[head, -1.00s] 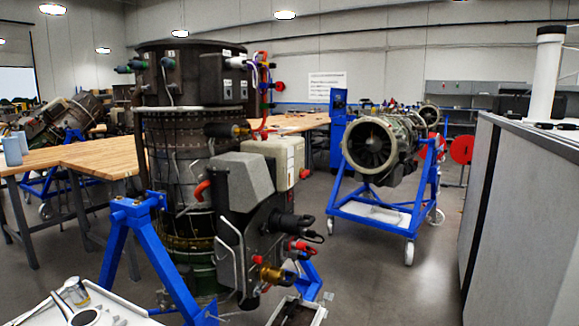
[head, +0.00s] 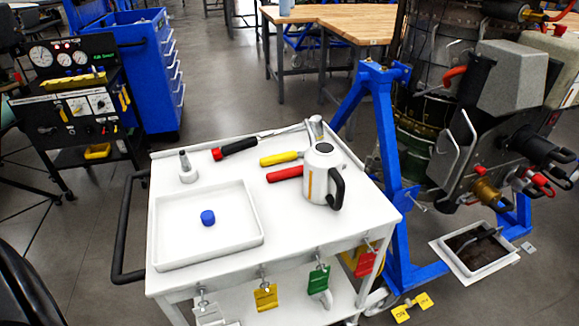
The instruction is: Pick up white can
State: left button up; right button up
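A white can (head: 319,178) with a black handle and a yellow stripe stands upright on the white cart (head: 345,226), near its right side. Its handle faces right. A shallow white tray (head: 249,240) lies on the left part of the cart top, with a small blue cap (head: 207,217) in it. Neither of my grippers is in view.
Tools with red (head: 285,173) and yellow (head: 280,158) handles lie just left of the can. A small grey-white part (head: 187,168) stands behind the tray. The cart has a black push handle (head: 127,232). A blue engine stand (head: 382,150) is close on the right.

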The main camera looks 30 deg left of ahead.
aim_at(324, 183)
jog(key=u, duration=0.75)
